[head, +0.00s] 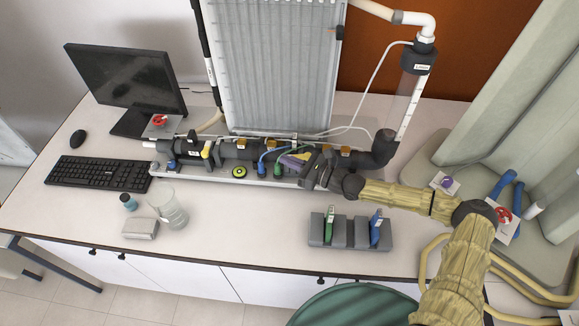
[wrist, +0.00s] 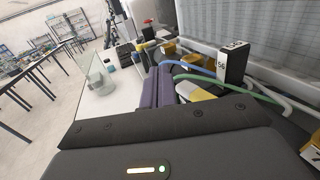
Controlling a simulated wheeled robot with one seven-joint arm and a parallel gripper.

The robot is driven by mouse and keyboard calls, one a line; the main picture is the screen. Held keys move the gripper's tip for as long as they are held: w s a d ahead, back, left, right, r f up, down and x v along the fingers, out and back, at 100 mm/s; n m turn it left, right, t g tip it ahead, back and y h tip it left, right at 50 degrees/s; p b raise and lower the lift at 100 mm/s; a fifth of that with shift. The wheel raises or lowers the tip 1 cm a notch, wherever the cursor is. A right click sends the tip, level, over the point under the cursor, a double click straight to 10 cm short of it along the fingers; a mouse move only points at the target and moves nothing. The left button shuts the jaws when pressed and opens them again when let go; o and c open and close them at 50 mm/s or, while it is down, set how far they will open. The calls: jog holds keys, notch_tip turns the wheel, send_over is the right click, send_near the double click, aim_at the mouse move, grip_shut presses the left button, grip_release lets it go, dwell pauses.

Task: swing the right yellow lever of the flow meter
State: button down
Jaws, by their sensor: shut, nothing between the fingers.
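The flow meter is a dark pipe assembly (head: 235,153) along a grey base at the foot of the manometer board. Its right yellow lever (head: 301,155) is largely hidden beside my gripper (head: 288,162) in the head view. In the wrist view this yellow lever (wrist: 194,91) lies just right of my purple fingers (wrist: 158,85), very close to them; I cannot tell if they touch. My fingers are shut together and empty. The left yellow lever (head: 207,150) stands farther left on the pipe.
Blue and green hoses (wrist: 205,79) and a black labelled block (wrist: 234,62) are close to my fingers. A grey holder (head: 350,233) with green and blue items stands in front. A glass beaker (head: 168,207), keyboard (head: 98,173) and monitor (head: 125,78) are left.

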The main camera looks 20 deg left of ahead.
notch_tip(320, 180, up, 7)
jog(key=shift+b, duration=0.4)
jog(key=s+f+n+g+h+b, duration=0.1)
jog(key=s+f+n+g+h, duration=0.4)
jog(key=s+n, duration=0.35)
jog(key=s+d+f+n+h+b, duration=0.1)
jog(key=s+d+f+n+h, duration=0.3)
jog(key=d, duration=0.3)
jog(key=s+d+r+n+t+h+b, duration=0.1)
jog(key=d+r, duration=0.5)
jog(key=d, duration=0.7)
jog(key=s+d+r+n+t+h+b, duration=0.2)
jog(key=d+r+n+h, duration=0.4)
jog(key=d, duration=0.7)
jog(key=shift+s+r+t+h, duration=0.25)
jog(key=shift+s+t+h, duration=0.45)
jog(key=shift+s+h, duration=0.2)
